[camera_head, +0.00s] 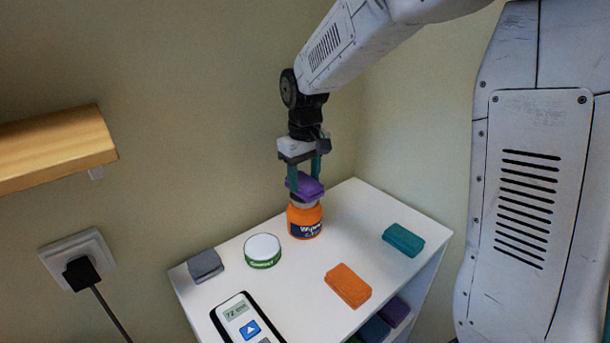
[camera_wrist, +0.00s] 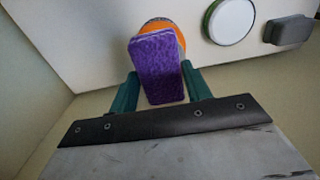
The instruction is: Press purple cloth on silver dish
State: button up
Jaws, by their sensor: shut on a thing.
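The purple cloth (camera_head: 309,187) is a thick folded pad between the teal fingers of my gripper (camera_head: 304,177). In the wrist view the cloth (camera_wrist: 157,72) stands out between the fingertips of my gripper (camera_wrist: 160,82), which is shut on it. The cloth is right above an orange wipes jar (camera_head: 304,222); the jar's orange top also shows behind it in the wrist view (camera_wrist: 178,32). A thin grey-silver rim (camera_head: 304,203) shows between cloth and jar. I cannot tell whether it is the silver dish or a lid, nor whether the cloth touches it.
The white cabinet top (camera_head: 300,270) also holds a white-lidded green tin (camera_head: 263,250), a grey folded cloth (camera_head: 205,266), an orange cloth (camera_head: 348,286), a teal cloth (camera_head: 404,240) and a handheld device (camera_head: 245,318). More folded cloths (camera_head: 394,311) lie on the shelf below.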

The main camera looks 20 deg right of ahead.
aim_at(305, 180)
jog(key=shift+f, duration=0.85)
dwell(0.6)
jog(key=shift+r, duration=0.1)
dwell(0.4)
jog(key=shift+r, duration=3.45)
